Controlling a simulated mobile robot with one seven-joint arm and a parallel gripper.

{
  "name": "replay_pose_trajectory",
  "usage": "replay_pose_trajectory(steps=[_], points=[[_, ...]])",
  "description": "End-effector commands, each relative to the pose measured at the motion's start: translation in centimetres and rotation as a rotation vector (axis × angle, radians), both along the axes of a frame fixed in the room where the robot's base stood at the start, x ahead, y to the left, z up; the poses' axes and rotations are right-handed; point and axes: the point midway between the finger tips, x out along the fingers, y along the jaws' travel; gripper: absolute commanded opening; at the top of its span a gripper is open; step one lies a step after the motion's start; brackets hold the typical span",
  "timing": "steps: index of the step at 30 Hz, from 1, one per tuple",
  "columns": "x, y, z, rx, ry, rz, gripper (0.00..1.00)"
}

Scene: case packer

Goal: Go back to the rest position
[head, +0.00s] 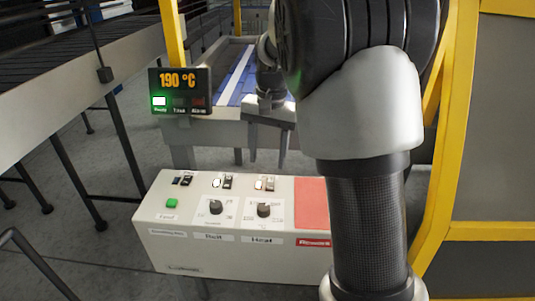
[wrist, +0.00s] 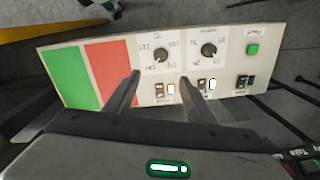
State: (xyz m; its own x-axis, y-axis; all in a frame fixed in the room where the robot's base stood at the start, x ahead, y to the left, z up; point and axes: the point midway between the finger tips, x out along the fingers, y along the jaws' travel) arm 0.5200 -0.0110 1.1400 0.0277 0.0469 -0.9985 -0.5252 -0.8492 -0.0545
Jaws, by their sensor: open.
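My gripper (head: 268,150) hangs fingers-down above the back edge of a white control panel (head: 240,262), clear of its face. Its two fingers are apart with nothing between them. In the wrist view my gripper (wrist: 160,80) shows the same two spread fingers over the panel, near the switches and knobs. The panel carries a green button (head: 171,203), a left knob (head: 215,207), a Heat knob (head: 264,210) and several small rocker switches. A red area (head: 312,203) is on its right, and a green area (wrist: 72,77) shows in the wrist view. My arm hides the panel's right end in the head view.
A display (head: 180,90) reading 190 °C with a lit white-green lamp stands behind the panel. A conveyor with blue surface (head: 232,75) lies beyond it. Yellow guard frame (head: 440,180) is close on the right. A roller conveyor (head: 80,75) runs along the left.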

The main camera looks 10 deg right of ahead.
Motion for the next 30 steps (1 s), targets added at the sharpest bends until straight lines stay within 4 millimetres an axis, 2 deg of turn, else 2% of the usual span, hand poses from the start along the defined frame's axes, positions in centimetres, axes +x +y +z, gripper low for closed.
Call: replay_pose_trajectory(steps=[7, 11, 15, 21, 27, 30], points=[[-0.2, 0.0, 0.3, 0.001, -0.006, 0.004, 0.50], [-2.0, 0.1, 2.9, 0.011, -0.046, 0.039, 0.50], [-6.6, 0.3, 7.3, 0.017, -0.136, 0.129, 0.50], [-14.7, 0.9, 11.5, -0.023, -0.280, 0.294, 0.50], [-21.5, 1.1, 12.4, -0.112, -0.401, 0.441, 0.50], [-23.5, 1.1, 12.1, -0.151, -0.437, 0.488, 0.50]])
